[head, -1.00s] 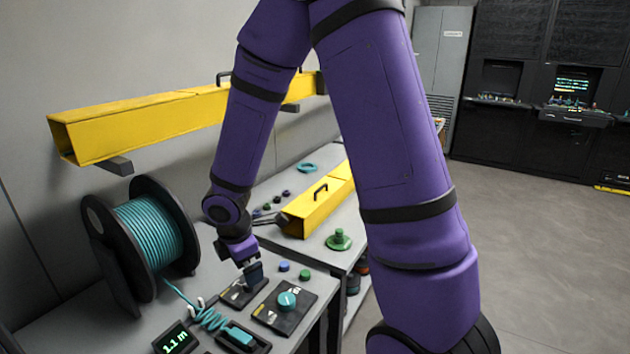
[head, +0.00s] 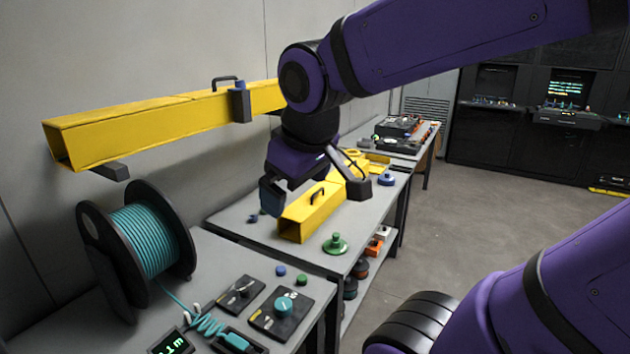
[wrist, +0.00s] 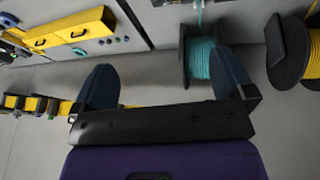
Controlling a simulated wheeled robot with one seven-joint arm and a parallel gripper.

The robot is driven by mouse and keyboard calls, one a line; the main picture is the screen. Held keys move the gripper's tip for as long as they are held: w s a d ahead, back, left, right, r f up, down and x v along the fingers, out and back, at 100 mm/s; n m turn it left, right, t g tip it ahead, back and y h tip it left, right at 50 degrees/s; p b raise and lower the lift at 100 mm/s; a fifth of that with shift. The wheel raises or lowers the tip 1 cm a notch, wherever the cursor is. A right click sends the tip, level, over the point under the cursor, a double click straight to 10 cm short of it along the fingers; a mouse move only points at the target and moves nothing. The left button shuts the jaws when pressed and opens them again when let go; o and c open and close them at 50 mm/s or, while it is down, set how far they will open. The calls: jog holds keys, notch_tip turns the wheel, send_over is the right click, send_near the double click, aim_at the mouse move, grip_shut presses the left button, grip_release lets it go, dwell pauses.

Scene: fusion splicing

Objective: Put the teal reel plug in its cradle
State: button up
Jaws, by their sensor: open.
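The teal plug (head: 237,341) lies in a black recessed holder (head: 220,347) at the bottom of the head view. Whether it is fully seated I cannot tell. A coiled teal cord (head: 208,325) runs from it toward the teal cable reel (head: 145,240). My gripper (head: 315,192) is open and empty, raised above the farther bench, well away from the plug. In the wrist view its two dark fingers (wrist: 165,82) are spread wide, with the reel (wrist: 203,58) in the background. The plug is not distinguishable there.
A black panel with a teal knob (head: 282,308) and a switch plate (head: 241,293) sit beside the holder. A small display (head: 168,345) stands left of it. A yellow box (head: 310,212) and a green knob (head: 335,243) are on the farther bench. A yellow duct (head: 150,122) runs along the wall.

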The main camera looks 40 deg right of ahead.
jog(key=s, duration=0.1)
jog(key=s+r+m, duration=0.1)
jog(key=s, duration=0.1)
jog(key=s+r+m+y, duration=0.1)
jog(key=shift+s+a+r+t, duration=0.15)
jog(key=shift+s+a+t, duration=0.05)
jog(key=shift+s+t, duration=0.2)
